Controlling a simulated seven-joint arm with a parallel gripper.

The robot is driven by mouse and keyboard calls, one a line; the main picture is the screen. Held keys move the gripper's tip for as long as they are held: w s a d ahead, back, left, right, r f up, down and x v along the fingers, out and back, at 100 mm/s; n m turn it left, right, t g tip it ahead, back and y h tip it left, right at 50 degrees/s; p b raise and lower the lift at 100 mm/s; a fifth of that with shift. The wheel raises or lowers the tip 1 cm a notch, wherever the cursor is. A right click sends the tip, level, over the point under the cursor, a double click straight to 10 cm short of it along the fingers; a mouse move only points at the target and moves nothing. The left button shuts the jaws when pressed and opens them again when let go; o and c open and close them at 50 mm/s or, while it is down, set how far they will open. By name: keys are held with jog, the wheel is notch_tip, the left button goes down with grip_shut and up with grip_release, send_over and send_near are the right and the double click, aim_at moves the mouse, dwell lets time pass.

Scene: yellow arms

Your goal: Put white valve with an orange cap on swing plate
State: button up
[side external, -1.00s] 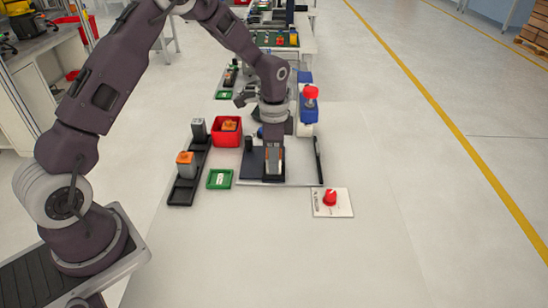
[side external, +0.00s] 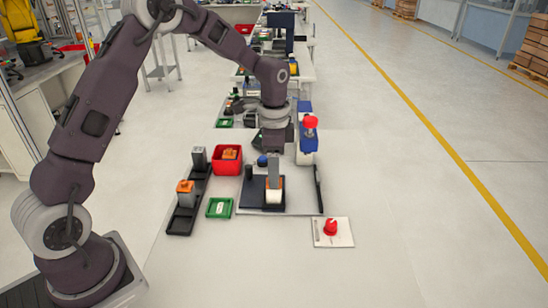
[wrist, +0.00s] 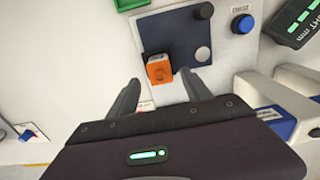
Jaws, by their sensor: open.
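The white valve with an orange cap (side external: 274,197) stands upright on the dark swing plate (side external: 252,199), toward its right side. In the wrist view the orange cap (wrist: 159,70) shows from above, over the lower left part of the plate (wrist: 182,30). My gripper (side external: 273,178) is just above the valve, fingers pointing down. In the wrist view my gripper (wrist: 160,78) is open, with its fingers apart on either side of the cap's line. The fingers partly hide the cap in the side view.
To the left are a black rack (side external: 187,212) with an orange-capped part and a grey part, a red bin (side external: 228,168) and a green tray (side external: 219,208). A red knob on a white card (side external: 341,238) lies front right. A blue post with a red top (side external: 309,128) stands behind right.

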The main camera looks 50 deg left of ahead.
notch_tip(320, 180, up, 6)
jog(key=shift+f, duration=0.25)
jog(key=shift+s+r, duration=0.15)
jog(key=shift+r, duration=0.35)
jog(key=s+d+r+n+t, duration=0.3)
jog(key=s+r+n, duration=0.1)
jog(key=s+r, duration=0.95)
jog(key=s+d+f+n+t, duration=0.1)
jog(key=s+n, duration=0.1)
jog(key=s, duration=0.5)
jog(key=s+f+n+t, duration=0.1)
jog(key=s+n, duration=0.2)
jog(key=s, duration=0.5)
jog(key=shift+d+f+t, duration=0.3)
jog(key=shift+d+f, duration=0.05)
jog(key=shift+f, duration=0.05)
